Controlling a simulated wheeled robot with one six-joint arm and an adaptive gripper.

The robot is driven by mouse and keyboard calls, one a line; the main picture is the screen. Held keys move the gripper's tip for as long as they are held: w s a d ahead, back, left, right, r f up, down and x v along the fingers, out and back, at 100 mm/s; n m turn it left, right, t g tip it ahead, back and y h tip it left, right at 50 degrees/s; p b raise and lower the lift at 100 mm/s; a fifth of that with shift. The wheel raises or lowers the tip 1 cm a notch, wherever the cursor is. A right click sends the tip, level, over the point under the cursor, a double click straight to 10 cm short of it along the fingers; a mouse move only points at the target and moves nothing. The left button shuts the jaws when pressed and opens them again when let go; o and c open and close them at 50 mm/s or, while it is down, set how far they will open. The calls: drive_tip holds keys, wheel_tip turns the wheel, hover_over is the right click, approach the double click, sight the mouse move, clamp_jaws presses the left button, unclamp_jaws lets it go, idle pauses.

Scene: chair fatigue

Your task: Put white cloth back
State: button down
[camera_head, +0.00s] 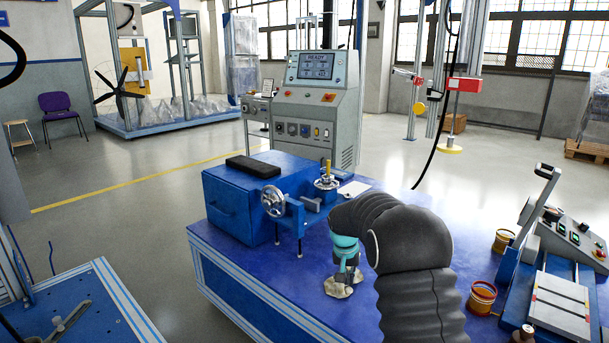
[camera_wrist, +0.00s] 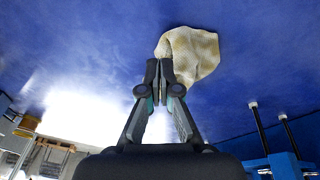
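The white cloth (camera_head: 339,290) looks off-white and crumpled, and is on the blue table top (camera_head: 260,262) right under my gripper (camera_head: 346,268). In the wrist view the cloth (camera_wrist: 193,52) shows at and beyond the fingertips, mostly to their right. My gripper (camera_wrist: 163,76) points at the table with its two finger pads nearly together, and the cloth's edge appears pinched between them. The part of the cloth behind the fingers is hidden. I cannot tell whether any of it is lifted off the table.
A blue machine with a handwheel (camera_head: 273,201) and a black pad (camera_head: 254,166) stands left of my gripper. A white sheet (camera_head: 353,188) lies behind. Two tins (camera_head: 482,298) (camera_head: 503,240) and a control panel (camera_head: 573,237) are at the right. Bare table lies in front of the machine.

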drive_tip(key=s+r+n+t, duration=0.1)
drive_tip(key=s+r, duration=0.5)
drive_tip(key=s, duration=0.8)
drive_tip(key=s+d+r+n+t+y, duration=0.1)
drive_tip(key=s+r, duration=0.5)
drive_tip(key=s, duration=0.9)
drive_tip(key=s+d+r+n+t, duration=0.1)
drive_tip(key=s+r, duration=0.5)
drive_tip(key=s, duration=0.8)
drive_tip(key=shift+s+d+t+y, duration=0.15)
drive_tip(key=shift+s+t+y, duration=0.15)
drive_tip(key=shift+s, duration=0.05)
